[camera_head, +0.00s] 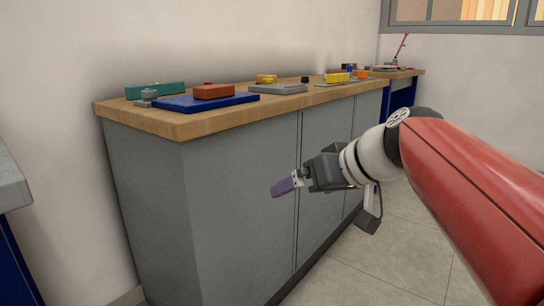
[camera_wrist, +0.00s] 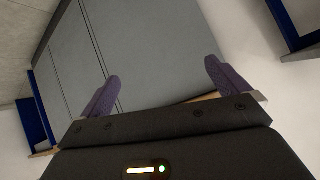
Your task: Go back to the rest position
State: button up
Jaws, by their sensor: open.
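My gripper (camera_head: 287,186) is in front of the grey cabinet (camera_head: 235,190), below the level of its wooden top, in the head view. In the wrist view, the two purple fingers of my gripper (camera_wrist: 163,88) stand wide apart with nothing between them. The grey cabinet face (camera_wrist: 150,45) fills the space beyond the fingers. My red and white arm reaches in from the right in the head view.
On the wooden worktop (camera_head: 185,128) are a blue plate (camera_head: 215,103) with a red-brown block (camera_head: 213,91), a green box (camera_head: 155,89), a grey plate (camera_head: 277,89) and a yellow block (camera_head: 337,77). A grey-topped table edge (camera_head: 10,183) is at left. Floor (camera_head: 400,250) is clear at right.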

jog(key=s+d+f+m+g+h, duration=0.1)
jog(key=s+d+f+m+h, duration=0.25)
jog(key=s+f, duration=0.6)
jog(key=s+d+f+m+g+h, duration=0.1)
jog(key=s+d+f+m+h, duration=0.3)
jog(key=s+f, duration=0.6)
notch_tip(320, 180, up, 12)
jog(key=w+d+n+p, duration=0.1)
jog(key=n+p, duration=0.1)
jog(key=p, duration=1.1)
jog(key=shift+w+y, duration=0.35)
jog(key=shift+w, duration=0.05)
jog(key=shift+n, duration=0.25)
